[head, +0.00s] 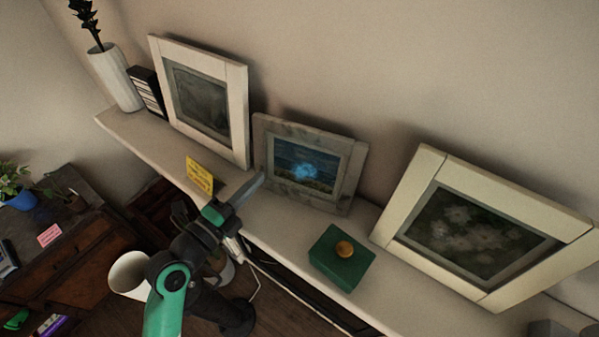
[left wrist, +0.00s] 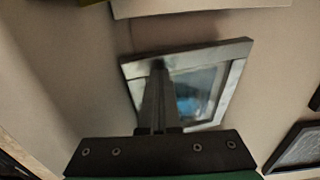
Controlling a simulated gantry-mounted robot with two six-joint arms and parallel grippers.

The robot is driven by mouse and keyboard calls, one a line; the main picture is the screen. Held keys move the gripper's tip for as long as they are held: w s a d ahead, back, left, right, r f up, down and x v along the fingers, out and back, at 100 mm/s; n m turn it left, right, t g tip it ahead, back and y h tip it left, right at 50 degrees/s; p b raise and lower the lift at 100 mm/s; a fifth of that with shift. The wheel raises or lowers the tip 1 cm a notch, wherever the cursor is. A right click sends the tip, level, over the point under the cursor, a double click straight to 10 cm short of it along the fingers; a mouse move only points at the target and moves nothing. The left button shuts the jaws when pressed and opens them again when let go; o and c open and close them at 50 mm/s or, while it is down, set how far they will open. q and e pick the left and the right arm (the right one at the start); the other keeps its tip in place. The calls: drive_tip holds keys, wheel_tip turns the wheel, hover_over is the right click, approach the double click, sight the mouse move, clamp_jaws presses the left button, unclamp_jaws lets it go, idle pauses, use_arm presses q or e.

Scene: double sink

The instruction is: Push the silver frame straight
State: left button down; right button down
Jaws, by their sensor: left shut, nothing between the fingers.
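The silver frame (head: 353,173), a mottled grey frame around a blue picture, leans on the wall in the middle of the shelf. Its right side sits lower than its left in the head view. In the left wrist view the silver frame (left wrist: 234,72) fills the centre, partly hidden by my fingers. My left gripper (head: 260,180) is shut and empty, with its tips by the frame's lower left corner. The fingers (left wrist: 158,66) overlap the frame's left part in the wrist view. I cannot tell whether they touch it. My right gripper is not in view.
White frames stand at the left (head: 240,120) and right (head: 405,190) of the silver frame. A green box with an orange knob (head: 340,262) lies in front on the shelf (head: 290,235). A yellow note (head: 199,175) hangs by the shelf edge. A white vase (head: 115,78) stands far left.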

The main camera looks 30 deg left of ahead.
use_arm(q)
drive_tip(key=shift+w+d+b, duration=0.1)
drive_tip(key=shift+w+b, duration=0.25)
drive_tip(key=shift+w, duration=0.95)
drive_tip(key=shift+s, duration=0.1)
drive_tip(key=shift+s+a+r, duration=0.1)
drive_tip(key=shift+s+r, duration=0.05)
drive_tip(key=shift+s, duration=1)
drive_tip(key=shift+s+a+r, duration=0.1)
drive_tip(key=shift+s+r, duration=0.1)
drive_tip(key=shift+s, duration=0.95)
drive_tip(key=shift+s+a+r, duration=0.1)
drive_tip(key=shift+s+r, duration=0.05)
drive_tip(key=shift+s, duration=1)
drive_tip(key=shift+d, duration=0.1)
